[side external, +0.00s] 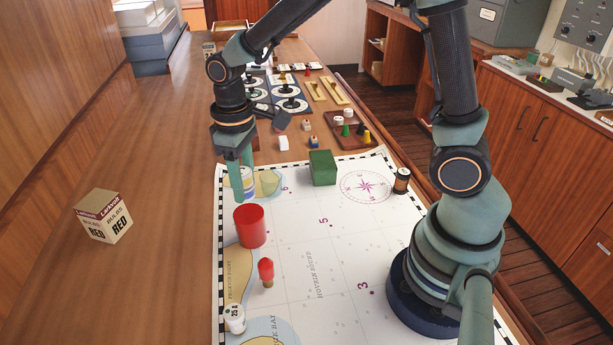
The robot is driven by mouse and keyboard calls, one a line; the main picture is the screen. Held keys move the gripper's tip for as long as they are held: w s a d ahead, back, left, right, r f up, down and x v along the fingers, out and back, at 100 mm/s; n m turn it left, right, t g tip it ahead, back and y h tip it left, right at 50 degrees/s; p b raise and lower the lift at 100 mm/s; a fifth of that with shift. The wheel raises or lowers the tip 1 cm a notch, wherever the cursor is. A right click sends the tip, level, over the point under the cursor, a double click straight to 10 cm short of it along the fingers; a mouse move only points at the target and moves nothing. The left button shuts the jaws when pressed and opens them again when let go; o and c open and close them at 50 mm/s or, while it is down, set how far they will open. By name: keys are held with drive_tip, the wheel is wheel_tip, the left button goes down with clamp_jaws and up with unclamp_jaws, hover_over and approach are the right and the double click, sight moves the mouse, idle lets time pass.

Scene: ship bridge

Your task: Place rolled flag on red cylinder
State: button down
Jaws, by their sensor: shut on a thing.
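The red cylinder (250,228) stands upright on the chart near its left edge, and nothing sits on its top. My gripper (242,190) points down just behind it in the picture. Its teal fingers are shut on a small pale roll with blue and yellow bands, which appears to be the rolled flag (249,180). The fingers hide part of the roll. It is beyond the cylinder and apart from its top; I cannot tell whether its lower end touches the chart.
The chart (310,245) also bears a green block (322,168), a dark spool (401,181), a red-topped piece (266,271) and a white fuse (235,318). A bulb box (104,216) stands left on bare wood. Small pieces and trays crowd the counter behind.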

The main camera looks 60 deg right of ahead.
sight(249, 213)
drive_tip(key=shift+f, duration=2.3)
drive_tip(key=shift+c, duration=1.9)
unclamp_jaws()
drive_tip(key=shift+f, duration=0.1)
wheel_tip(249, 213, up, 12)
drive_tip(key=shift+r, duration=0.2)
drive_tip(key=s+d+r+m+t, duration=0.3)
drive_tip(key=s+d+r+t, duration=0.1)
drive_tip(key=s+d, duration=0.3)
drive_tip(key=shift+s+d+r+m+t, duration=0.2)
drive_tip(key=shift+s+r+m+t, duration=0.1)
drive_tip(key=shift+s+t, duration=0.5)
